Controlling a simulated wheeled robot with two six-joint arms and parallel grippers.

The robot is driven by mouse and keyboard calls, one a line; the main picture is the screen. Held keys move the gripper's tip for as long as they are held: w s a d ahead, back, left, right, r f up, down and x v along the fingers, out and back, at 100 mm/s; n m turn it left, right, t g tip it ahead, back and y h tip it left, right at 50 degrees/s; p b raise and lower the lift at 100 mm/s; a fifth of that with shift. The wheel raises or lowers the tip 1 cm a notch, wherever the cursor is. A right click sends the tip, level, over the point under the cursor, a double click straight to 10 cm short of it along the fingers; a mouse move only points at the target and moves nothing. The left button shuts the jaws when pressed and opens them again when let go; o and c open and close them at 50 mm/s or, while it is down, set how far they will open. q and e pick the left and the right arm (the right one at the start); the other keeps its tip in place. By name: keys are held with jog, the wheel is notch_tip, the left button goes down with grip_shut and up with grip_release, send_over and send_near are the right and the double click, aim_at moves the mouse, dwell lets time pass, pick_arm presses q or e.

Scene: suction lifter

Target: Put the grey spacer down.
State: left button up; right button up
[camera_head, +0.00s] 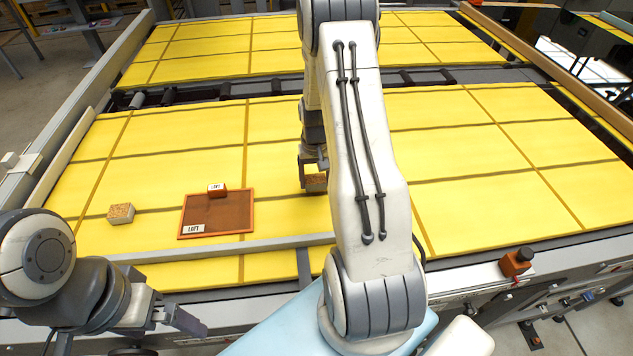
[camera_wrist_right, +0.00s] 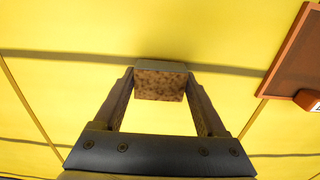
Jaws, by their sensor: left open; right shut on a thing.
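My right gripper (camera_head: 313,168) is shut on the grey spacer (camera_head: 316,184), a small block with a speckled brown face. In the right wrist view the spacer (camera_wrist_right: 160,84) sits between the two fingertips, with a grey edge along its far side. It is over the yellow surface; I cannot tell whether it touches it. My left gripper (camera_head: 182,320) is open and empty at the lower left, near the table's front edge. A similar light block (camera_head: 121,214) with a speckled brown top lies on the yellow surface at the left.
An orange-rimmed brown tray (camera_head: 217,231) labelled LOFT lies left of my right gripper, bearing a small orange labelled block (camera_head: 216,191). A grey rail (camera_head: 220,246) runs along the front. Yellow surface (camera_head: 480,160) to the right is clear. A red button box (camera_head: 515,262) stands front right.

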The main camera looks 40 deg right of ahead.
notch_tip(320, 180, down, 2)
jog(key=shift+p, duration=0.35)
jog(key=shift+f, duration=0.2)
jog(key=shift+f, duration=0.1)
jog(key=shift+s+f, duration=0.1)
jog(key=shift+f, duration=0.05)
jog(key=o, duration=1.4)
jog(key=shift+o, duration=0.2)
